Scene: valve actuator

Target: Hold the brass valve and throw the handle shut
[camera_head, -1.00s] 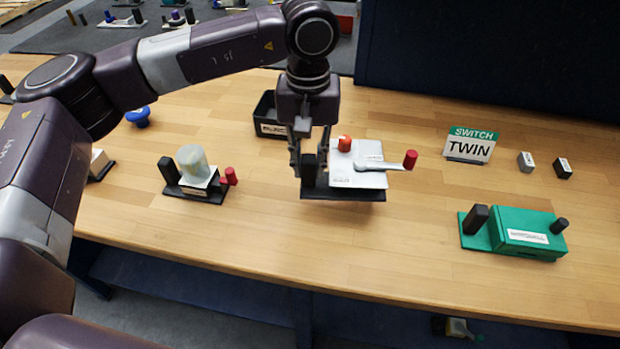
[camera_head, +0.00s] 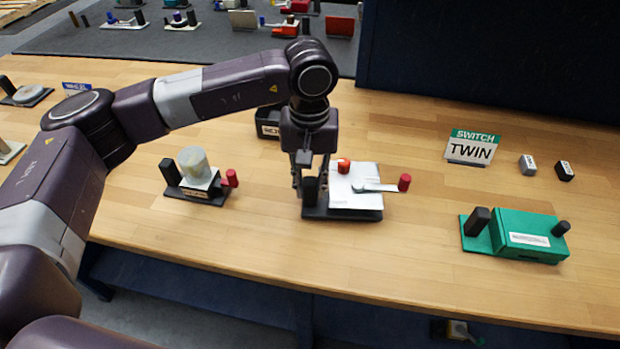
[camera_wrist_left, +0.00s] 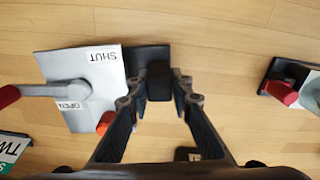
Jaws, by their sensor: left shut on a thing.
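The valve unit has a pale silver-white body (camera_head: 350,198) on a black base (camera_head: 342,214). No brass colour shows clearly on it. Its grey lever handle (camera_head: 376,188) points right and ends in a red knob (camera_head: 405,182). An orange-red cap (camera_head: 343,166) sits at its back edge. In the left wrist view the body carries a SHUT label (camera_wrist_left: 103,57) and an OPEN label (camera_wrist_left: 68,105), with the lever lying nearer OPEN. My left gripper (camera_head: 309,172) is shut on the unit's black upright post (camera_wrist_left: 158,80). The right gripper is not in view.
A unit with a translucent dome (camera_head: 193,163) stands left. A green block unit (camera_head: 530,236) stands right, below a SWITCH TWIN sign (camera_head: 473,147). A black bin (camera_head: 268,123) is behind my arm. Bare wood (camera_head: 430,270) lies between the held and green units.

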